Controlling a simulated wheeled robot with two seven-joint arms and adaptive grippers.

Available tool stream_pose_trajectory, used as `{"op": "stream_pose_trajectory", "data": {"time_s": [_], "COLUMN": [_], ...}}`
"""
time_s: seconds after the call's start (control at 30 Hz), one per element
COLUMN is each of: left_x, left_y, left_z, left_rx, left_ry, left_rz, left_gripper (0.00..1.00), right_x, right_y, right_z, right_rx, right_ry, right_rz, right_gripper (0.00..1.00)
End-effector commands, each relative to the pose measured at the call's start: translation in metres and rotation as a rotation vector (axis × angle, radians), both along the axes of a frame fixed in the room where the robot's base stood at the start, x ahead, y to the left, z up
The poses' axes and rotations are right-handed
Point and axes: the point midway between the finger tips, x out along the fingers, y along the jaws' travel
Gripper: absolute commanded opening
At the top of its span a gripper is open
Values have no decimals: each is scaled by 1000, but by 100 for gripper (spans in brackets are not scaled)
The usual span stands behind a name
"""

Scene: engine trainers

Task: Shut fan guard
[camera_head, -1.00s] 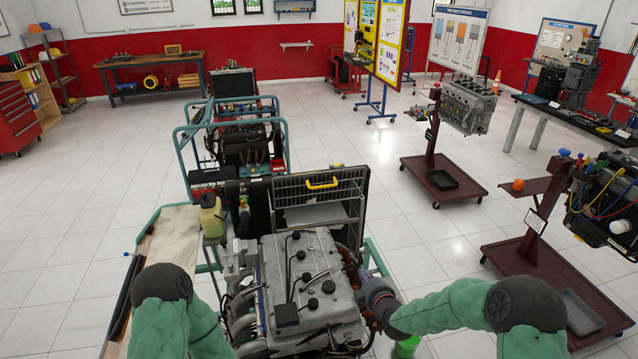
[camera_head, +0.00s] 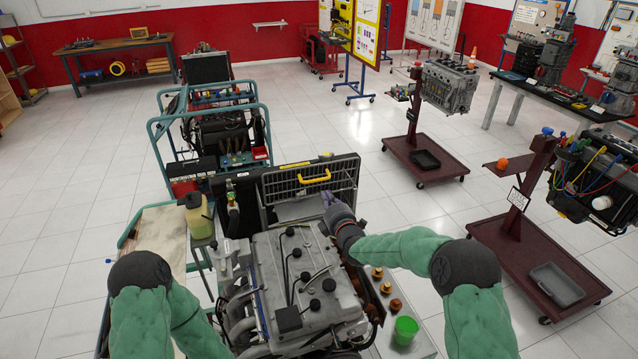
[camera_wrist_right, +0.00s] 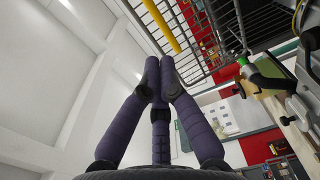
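The fan guard (camera_head: 311,180) is a black wire grille with a yellow handle (camera_head: 314,178), standing at the far end of the grey engine (camera_head: 300,270). A lighter panel shows below its grille. My right gripper (camera_head: 331,199) is just below the guard's right part, near the engine's far right corner. In the right wrist view the dark fingers (camera_wrist_right: 160,72) come together at their tips with nothing seen between them. The grille (camera_wrist_right: 203,35) and the yellow handle (camera_wrist_right: 160,24) are beyond the tips, seemingly apart from them. My left arm is at lower left; its gripper is out of view.
A yellowish jug (camera_head: 197,215) stands left of the engine. A green cup (camera_head: 405,330) and several orange-brown caps (camera_head: 386,288) lie on a tray at the right. A teal-framed trainer (camera_head: 215,135) stands behind the guard.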

Motion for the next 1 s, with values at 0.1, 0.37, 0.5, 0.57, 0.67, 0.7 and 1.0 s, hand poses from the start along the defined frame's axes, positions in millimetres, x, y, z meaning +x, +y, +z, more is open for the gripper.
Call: {"op": "stream_pose_trajectory", "data": {"time_s": [0.1, 0.37, 0.5, 0.57, 0.67, 0.7, 1.0], "left_x": [0, 0, 0, 0, 0, 0, 0], "left_y": [0, 0, 0, 0, 0, 0, 0], "left_z": [4, 10, 13, 14, 15, 16, 16], "left_rx": [0, 0, 0, 0, 0, 0, 0], "left_ry": [0, 0, 0, 0, 0, 0, 0], "left_rz": [0, 0, 0, 0, 0, 0, 0], "left_gripper": [0, 0, 0, 0, 0, 0, 0], "right_x": [16, 46, 59, 64, 69, 70, 73], "right_y": [6, 16, 20, 22, 23, 24, 24], "right_z": [0, 0, 0, -1, -1, -2, -1], "right_rx": [1, 1, 1, 1, 1, 1, 1], "right_ry": [-1, -1, -2, -1, 0, 0, -1], "right_rz": [0, 0, 0, 0, 0, 0, 0], "right_gripper": [0, 0, 0, 0, 0, 0, 0]}}
